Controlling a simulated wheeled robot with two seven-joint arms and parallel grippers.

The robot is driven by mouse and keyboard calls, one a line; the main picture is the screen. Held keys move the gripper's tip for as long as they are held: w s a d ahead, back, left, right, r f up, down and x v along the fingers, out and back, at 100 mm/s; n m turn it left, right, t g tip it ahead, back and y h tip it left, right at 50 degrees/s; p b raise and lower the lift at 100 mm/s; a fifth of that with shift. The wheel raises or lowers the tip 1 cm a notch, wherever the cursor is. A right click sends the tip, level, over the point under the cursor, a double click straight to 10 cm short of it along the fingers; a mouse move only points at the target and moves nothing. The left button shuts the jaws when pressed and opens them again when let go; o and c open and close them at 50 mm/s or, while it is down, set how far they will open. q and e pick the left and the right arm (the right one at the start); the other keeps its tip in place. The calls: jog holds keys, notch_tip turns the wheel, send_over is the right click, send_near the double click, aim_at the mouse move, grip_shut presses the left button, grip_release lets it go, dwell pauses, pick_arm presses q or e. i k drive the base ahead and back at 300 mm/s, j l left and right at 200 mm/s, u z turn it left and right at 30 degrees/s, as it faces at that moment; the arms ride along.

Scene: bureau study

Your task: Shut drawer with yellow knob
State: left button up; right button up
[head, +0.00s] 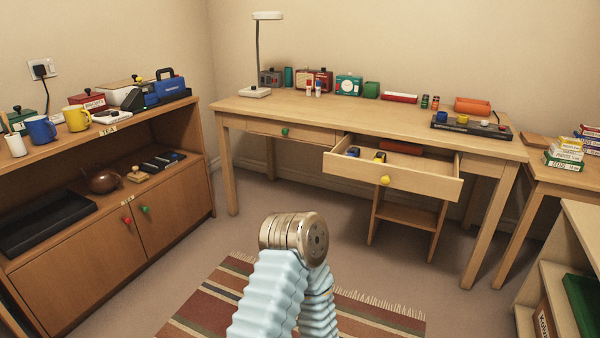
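The drawer with the yellow knob (385,180) is pulled well out of the right half of the wooden desk (300,113). Its wooden front (430,186) faces me, with the round yellow knob near the middle. Inside lie a blue item (353,153), a yellow-and-dark item (379,157) and a reddish item (402,148) at the back. Neither gripper shows in the head view. Only one of my arms, in a pale blue ribbed sleeve with a metal joint, rises at bottom centre, apart from the drawer in the picture.
A shut drawer with a green knob (285,132) is left of the open one. A stool (408,214) stands under the desk behind the open drawer. A striped rug (205,300) lies on the floor. A cabinet (90,262) stands left, a shelf (548,285) right.

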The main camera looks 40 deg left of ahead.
aim_at(435, 174)
jog(key=i+l+u, duration=0.1)
jog(key=u, duration=0.3)
jog(key=i+l+u, duration=0.15)
jog(key=i+u, duration=0.25)
jog(key=i+l+u, duration=0.1)
jog(key=u, duration=0.35)
jog(key=i+l+u, duration=0.1)
jog(key=l+u, duration=0.3)
